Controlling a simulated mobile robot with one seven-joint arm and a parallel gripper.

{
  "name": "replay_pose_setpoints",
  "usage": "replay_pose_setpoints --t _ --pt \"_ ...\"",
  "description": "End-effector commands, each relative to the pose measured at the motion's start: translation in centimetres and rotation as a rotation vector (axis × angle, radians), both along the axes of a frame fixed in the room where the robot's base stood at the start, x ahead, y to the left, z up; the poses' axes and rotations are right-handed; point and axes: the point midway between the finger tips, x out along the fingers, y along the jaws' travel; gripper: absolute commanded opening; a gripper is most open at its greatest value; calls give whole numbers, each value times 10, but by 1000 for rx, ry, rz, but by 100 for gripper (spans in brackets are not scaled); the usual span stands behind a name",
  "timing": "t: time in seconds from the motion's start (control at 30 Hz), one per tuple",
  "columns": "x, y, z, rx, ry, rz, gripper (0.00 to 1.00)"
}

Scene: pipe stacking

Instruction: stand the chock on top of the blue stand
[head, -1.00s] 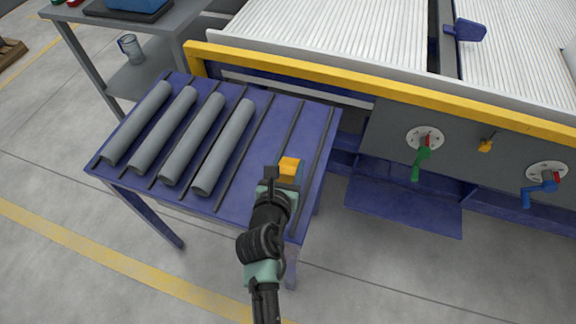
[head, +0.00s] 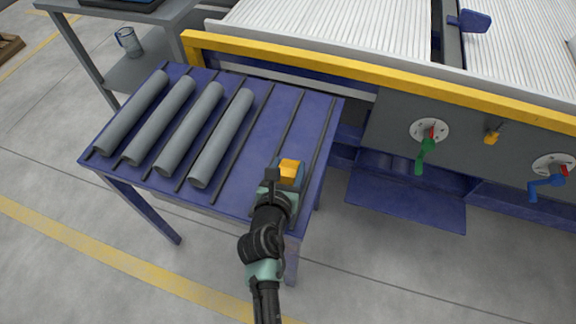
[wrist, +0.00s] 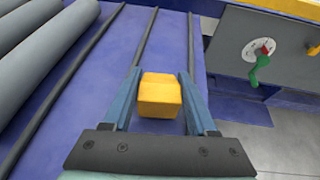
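The chock is a small orange-yellow block (head: 289,168), also in the wrist view (wrist: 160,96). My gripper (head: 284,174) has its two blue fingers on either side of the chock and appears shut on it. The blue stand (head: 265,135) is a low table with dark strips across its top. The chock is over the stand's right front part. Whether its underside touches the top is hidden. In the wrist view, the stand's blue top (wrist: 165,50) shows behind the chock.
Several grey pipes (head: 222,138) lie side by side on the left half of the stand. A yellow rail (head: 370,83) and a machine with a green handle (head: 426,155) border the back and right. A grey shelf (head: 150,75) stands back left. The stand's right half is largely clear.

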Motion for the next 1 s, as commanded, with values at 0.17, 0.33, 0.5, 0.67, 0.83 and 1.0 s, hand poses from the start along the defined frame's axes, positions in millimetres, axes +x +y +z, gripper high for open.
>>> replay_pose_setpoints --t 0.17,0.33,0.5,0.67,0.83,1.0 --pt "0 0 0 0 -1 0 91" --pt "0 0 0 0 0 0 91" --pt "-3 1 1 0 1 0 91" --pt "-18 4 8 0 2 1 91" --pt "-50 11 22 1 3 1 91" --pt "-82 18 35 1 3 2 91"
